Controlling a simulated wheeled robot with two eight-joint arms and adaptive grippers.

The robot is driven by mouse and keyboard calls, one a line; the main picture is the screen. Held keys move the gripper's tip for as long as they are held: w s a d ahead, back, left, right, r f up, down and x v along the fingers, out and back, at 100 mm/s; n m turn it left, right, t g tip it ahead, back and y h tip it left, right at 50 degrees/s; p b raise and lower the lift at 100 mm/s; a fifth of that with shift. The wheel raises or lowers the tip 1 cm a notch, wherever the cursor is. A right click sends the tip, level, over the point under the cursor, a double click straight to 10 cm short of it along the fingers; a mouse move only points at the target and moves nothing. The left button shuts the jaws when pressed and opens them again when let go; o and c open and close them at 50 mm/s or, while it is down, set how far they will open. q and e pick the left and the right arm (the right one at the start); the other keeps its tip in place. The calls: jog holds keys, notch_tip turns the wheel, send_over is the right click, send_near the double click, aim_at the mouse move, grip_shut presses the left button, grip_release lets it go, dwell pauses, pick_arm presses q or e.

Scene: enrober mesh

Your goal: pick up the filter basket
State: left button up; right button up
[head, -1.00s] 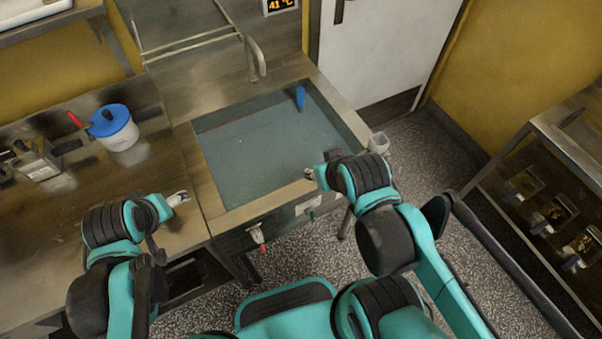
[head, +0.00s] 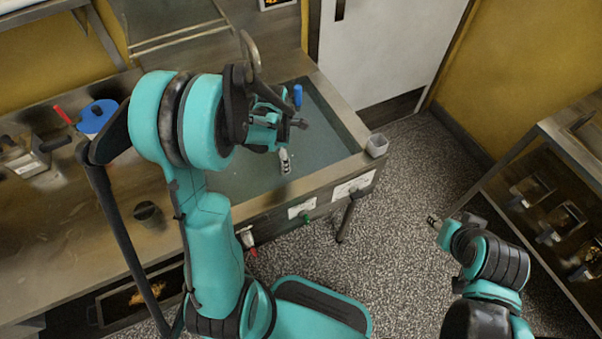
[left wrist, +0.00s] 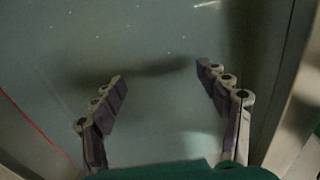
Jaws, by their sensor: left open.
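No filter basket can be made out for certain. A blue handle-like piece (head: 298,95) stands up at the back of the water-filled sink (head: 335,127); whatever is below it is hidden by the murky water. My left gripper (head: 291,142) is over the sink, in front of the blue piece and apart from it. In the left wrist view its fingers (left wrist: 162,78) are spread and empty above the water, with a blurred dark patch (left wrist: 140,72) between and beyond them. My right gripper (head: 433,220) is over the floor to the right; its jaws are too small to judge.
A tap (head: 250,50) rises at the sink's back left. A small grey cup (head: 377,145) is at its right corner. A shelf rack (head: 560,150) stands at right.

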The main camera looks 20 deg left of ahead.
pick_arm(q)
notch_tip(320, 180, down, 2)
jog(key=shift+f+b, duration=0.1)
jog(key=shift+b, duration=0.3)
jog(key=f+b, duration=0.1)
jog(key=f, duration=0.2)
jog(key=f+b, duration=0.1)
jog(key=shift+d+f+b, duration=0.2)
jog(key=shift+d+b, duration=0.05)
jog(key=shift+b, duration=0.05)
jog(key=shift+f, duration=0.45)
jog(key=shift+r, duration=0.1)
jog(key=shift+c, duration=0.6)
jog(key=c, duration=1.2)
jog(key=shift+r, duration=0.1)
